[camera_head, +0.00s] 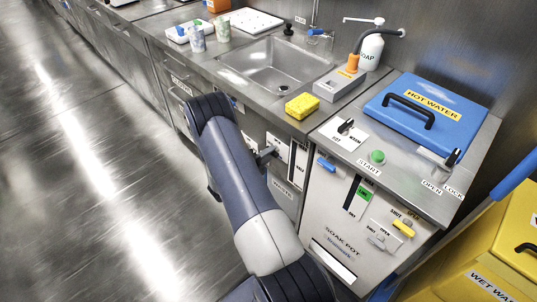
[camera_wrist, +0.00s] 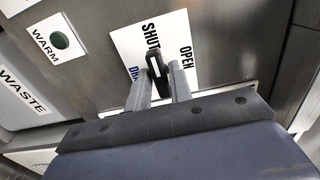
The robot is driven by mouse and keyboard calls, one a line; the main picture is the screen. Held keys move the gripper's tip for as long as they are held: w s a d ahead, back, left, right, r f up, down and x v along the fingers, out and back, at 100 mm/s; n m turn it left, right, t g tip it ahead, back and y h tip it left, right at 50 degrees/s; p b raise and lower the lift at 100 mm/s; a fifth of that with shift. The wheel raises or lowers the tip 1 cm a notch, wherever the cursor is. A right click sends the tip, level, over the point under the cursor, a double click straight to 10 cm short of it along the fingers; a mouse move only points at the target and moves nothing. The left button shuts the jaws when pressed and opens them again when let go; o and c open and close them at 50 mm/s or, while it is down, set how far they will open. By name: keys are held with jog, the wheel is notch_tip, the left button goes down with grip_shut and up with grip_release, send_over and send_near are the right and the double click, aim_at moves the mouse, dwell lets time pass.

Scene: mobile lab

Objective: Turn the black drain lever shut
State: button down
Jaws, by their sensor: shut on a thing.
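The black drain lever (camera_wrist: 158,70) sticks out from a white plate (camera_wrist: 128,42) marked SHUT and OPEN, with blue lettering partly hidden below. My gripper (camera_wrist: 160,84) has its two grey fingers on either side of the lever, closed on it. The lever's end lies between the words, near the foot of SHUT; its exact setting is hard to tell. In the head view my gripper (camera_head: 267,153) is at the cabinet front below the sink, by the white plate (camera_head: 279,146). My arm hides part of that front, and the lever is too small to make out there.
A sink (camera_head: 275,66) is set in the counter, with a yellow sponge (camera_head: 301,106) on its front edge. The floor (camera_head: 80,170) at left is clear.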

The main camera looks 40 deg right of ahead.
jog(key=c, duration=1.4)
grip_release()
jog(key=shift+a, duration=0.15)
jog(key=a, duration=1)
jog(key=shift+s+a, duration=0.3)
jog(key=shift+s, duration=0.1)
jog(key=shift+d, duration=0.1)
jog(key=d, duration=1)
jog(key=shift+w+d, duration=0.35)
jog(key=shift+w, duration=0.1)
jog(key=shift+a, duration=0.1)
